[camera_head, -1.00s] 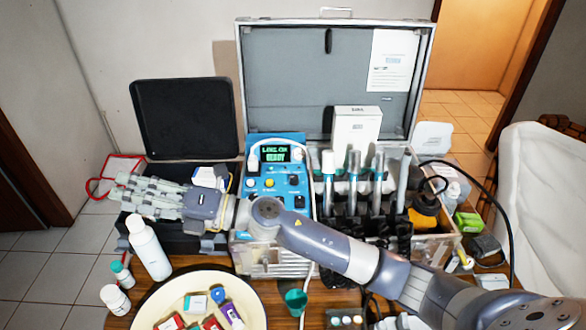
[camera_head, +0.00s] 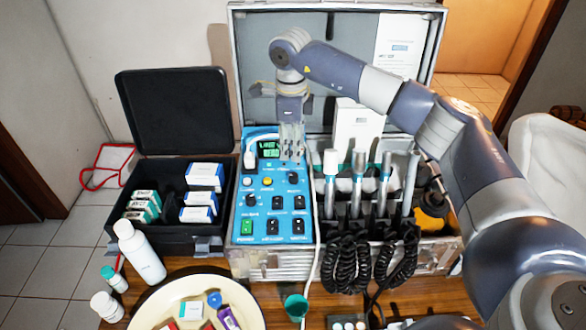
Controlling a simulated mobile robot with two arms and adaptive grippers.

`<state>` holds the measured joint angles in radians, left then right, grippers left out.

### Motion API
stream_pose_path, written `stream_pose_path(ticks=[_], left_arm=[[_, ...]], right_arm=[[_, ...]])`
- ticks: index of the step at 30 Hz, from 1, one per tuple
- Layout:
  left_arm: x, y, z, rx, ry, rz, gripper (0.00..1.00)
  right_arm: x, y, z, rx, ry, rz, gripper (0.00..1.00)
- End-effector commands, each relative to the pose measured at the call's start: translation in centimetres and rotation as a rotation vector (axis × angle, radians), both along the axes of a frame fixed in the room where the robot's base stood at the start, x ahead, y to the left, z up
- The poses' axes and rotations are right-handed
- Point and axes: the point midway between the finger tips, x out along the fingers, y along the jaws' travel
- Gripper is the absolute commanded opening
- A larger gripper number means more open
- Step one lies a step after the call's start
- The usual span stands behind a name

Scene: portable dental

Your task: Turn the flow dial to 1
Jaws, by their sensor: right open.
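The blue control panel (camera_head: 262,211) of the dental unit sits in the left part of the open metal case. It carries a black knob (camera_head: 293,177) at upper right, another black knob (camera_head: 251,200) lower left, a yellow button (camera_head: 267,181) and rocker switches. The labels are too small to read, so I cannot tell which knob is the flow dial. My right gripper (camera_head: 291,157) is open and points down over the panel's top right, just above the upper right knob in the picture. My left gripper is out of view.
Upright handpieces (camera_head: 358,182) with coiled black cords stand right of the panel. A white box (camera_head: 357,133) stands behind them. A black case (camera_head: 171,226) with small boxes is at left. A white bottle (camera_head: 139,251) and a cream tray (camera_head: 163,301) are in front.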

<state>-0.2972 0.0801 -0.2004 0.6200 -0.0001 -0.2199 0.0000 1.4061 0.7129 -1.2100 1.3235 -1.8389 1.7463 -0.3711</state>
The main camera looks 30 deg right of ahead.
Motion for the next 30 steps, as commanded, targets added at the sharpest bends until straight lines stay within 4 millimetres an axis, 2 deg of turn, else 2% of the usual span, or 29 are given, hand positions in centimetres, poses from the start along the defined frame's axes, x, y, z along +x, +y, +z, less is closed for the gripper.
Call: stream_pose_path(ticks=[5, 18, 24, 30], left_arm=[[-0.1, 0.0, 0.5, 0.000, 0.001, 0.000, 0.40], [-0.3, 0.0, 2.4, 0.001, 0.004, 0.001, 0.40], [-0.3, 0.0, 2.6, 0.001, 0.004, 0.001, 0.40], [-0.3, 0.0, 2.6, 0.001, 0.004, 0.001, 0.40]], right_arm=[[0.0, -0.4, -1.4, -0.010, 0.006, -0.003, 0.42], [0.6, -0.6, -9.1, -0.005, 0.004, -0.003, 0.42], [0.7, -0.7, -10.5, -0.005, 0.003, -0.001, 0.42], [0.7, -0.7, -10.7, -0.005, 0.001, 0.000, 0.42]])
